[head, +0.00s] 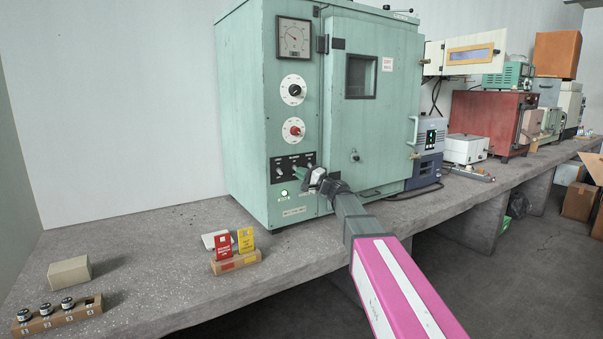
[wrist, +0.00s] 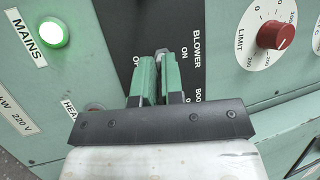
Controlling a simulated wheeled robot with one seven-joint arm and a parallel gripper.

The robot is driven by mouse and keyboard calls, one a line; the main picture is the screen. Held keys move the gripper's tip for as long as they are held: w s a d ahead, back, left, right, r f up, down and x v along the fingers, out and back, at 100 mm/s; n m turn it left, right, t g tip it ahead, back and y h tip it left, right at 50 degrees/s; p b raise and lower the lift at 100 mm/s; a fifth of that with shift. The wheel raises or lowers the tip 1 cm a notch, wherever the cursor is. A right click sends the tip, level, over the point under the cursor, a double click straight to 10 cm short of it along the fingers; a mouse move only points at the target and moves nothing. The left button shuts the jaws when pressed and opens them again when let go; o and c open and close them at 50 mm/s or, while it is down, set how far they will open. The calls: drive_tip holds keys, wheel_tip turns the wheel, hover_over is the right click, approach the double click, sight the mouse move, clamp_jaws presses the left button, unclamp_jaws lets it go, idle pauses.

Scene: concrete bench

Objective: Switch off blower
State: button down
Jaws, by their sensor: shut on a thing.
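The green oven cabinet (head: 257,110) stands on the bench with a black switch panel (head: 280,171) low on its front. My gripper (head: 307,176) is at this panel and covers its right part. In the wrist view, my gripper (wrist: 160,82) has its green-padded fingers closed around a small grey switch lever (wrist: 162,55), next to the BLOWER label (wrist: 197,45) with ON printed below it. The fingers hide most of the lever, so I cannot tell its exact position. The MAINS lamp (wrist: 52,34) glows green; it also shows in the head view (head: 284,193).
A red LIMIT knob (wrist: 270,35) is right of the fingers. The HEATER label (wrist: 70,107) is partly hidden at lower left. A wooden holder (head: 236,262) with red and yellow cards stands in front of the cabinet. A blue-grey device (head: 428,150) stands to its right.

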drive_tip(key=shift+f+y, duration=0.2)
drive_tip(key=shift+y, duration=0.2)
drive_tip(key=c, duration=1.2)
unclamp_jaws()
drive_tip(key=shift+c, duration=0.2)
drive_tip(key=v, duration=1)
drive_tip(key=shift+d+f, duration=0.25)
drive_tip(key=shift+s, duration=0.2)
